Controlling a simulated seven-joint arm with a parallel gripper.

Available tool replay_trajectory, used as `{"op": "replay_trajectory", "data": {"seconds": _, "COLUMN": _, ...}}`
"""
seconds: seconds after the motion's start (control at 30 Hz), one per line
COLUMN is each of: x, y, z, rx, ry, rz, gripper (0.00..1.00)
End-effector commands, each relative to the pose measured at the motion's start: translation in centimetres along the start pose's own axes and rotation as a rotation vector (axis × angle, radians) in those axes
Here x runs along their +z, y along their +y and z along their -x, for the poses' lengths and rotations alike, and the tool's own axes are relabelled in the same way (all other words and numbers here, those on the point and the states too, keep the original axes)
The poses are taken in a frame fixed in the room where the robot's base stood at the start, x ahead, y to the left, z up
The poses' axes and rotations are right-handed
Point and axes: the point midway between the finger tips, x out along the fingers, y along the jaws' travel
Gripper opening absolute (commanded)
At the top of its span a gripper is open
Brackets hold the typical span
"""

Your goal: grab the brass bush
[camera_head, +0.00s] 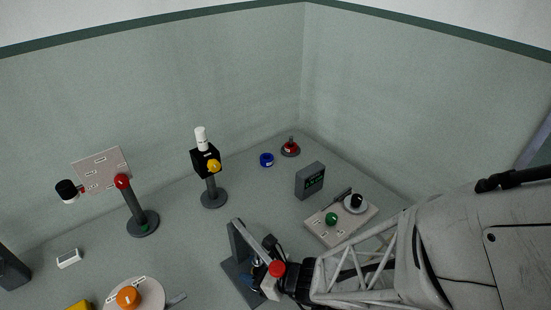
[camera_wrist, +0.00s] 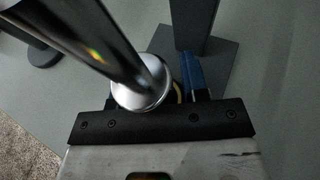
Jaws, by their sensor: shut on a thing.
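My gripper (camera_head: 262,276) is low beside a dark grey stand (camera_head: 238,256) in the head view. In the wrist view one blue finger (camera_wrist: 192,76) shows, and the other is hidden behind a shiny metal rod with a round end (camera_wrist: 140,92). A thin yellow curved edge, which looks like the brass bush (camera_wrist: 178,94), shows between the rod's end and the blue finger. The gripper is shut on it. Most of the bush is hidden, and it cannot be made out in the head view. The stand's upright and base show just beyond the finger in the wrist view.
A panel with a green knob (camera_head: 331,218) lies right of the stand, with a grey display box (camera_head: 310,180) behind it. A post with a yellow knob (camera_head: 214,166) and one with a red knob (camera_head: 122,181) stand left. Floor between them is clear.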

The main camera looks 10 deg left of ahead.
Motion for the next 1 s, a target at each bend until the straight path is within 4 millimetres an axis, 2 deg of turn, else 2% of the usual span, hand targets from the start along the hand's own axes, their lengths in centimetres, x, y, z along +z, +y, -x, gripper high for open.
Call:
{"op": "replay_trajectory", "data": {"seconds": 0.37, "x": -0.6, "y": -0.1, "z": 1.5, "rx": -0.003, "ry": 0.0, "rz": 0.0, "gripper": 0.11}}
{"op": "replay_trajectory", "data": {"seconds": 1.0, "x": -2.8, "y": -0.2, "z": 6.9, "rx": -0.004, "ry": 0.0, "rz": 0.0, "gripper": 0.11}}
